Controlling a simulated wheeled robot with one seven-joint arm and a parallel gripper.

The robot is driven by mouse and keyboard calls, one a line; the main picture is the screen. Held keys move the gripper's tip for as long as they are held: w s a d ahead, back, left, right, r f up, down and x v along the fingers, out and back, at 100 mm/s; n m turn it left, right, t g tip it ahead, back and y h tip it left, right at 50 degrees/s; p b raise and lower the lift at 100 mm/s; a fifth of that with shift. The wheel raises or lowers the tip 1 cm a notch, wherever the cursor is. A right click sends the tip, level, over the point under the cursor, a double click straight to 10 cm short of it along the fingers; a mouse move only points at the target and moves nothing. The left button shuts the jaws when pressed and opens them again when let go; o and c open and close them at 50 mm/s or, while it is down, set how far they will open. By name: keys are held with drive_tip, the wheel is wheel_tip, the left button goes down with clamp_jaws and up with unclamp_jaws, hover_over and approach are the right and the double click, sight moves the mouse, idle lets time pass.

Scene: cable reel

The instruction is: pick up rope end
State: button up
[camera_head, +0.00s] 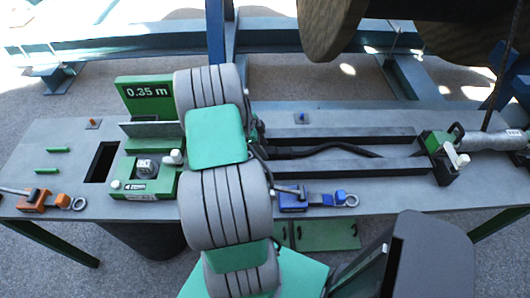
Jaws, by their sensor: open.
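A black rope (335,149) lies in the channel between two dark rails on the grey bench. My grey and green arm covers the middle-left of the bench. My gripper (258,142) is mostly hidden behind the arm. Only dark parts show at the arm's right edge, close to the rope's left part. It is open, and I see nothing held in it.
A green stand marked 0.35 m (147,92) and a green-based device (147,178) stand left of my arm. A blue tool (312,200) lies in front of the rails. A green-and-black clamp (440,155) stands at the right. A large reel (330,25) hangs behind.

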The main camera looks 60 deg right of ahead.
drive_tip(key=shift+x, duration=1.15)
drive_tip(key=shift+c, duration=0.5)
clamp_jaws()
drive_tip(key=shift+w+d+r, duration=0.1)
drive_tip(key=shift+w+d, duration=0.05)
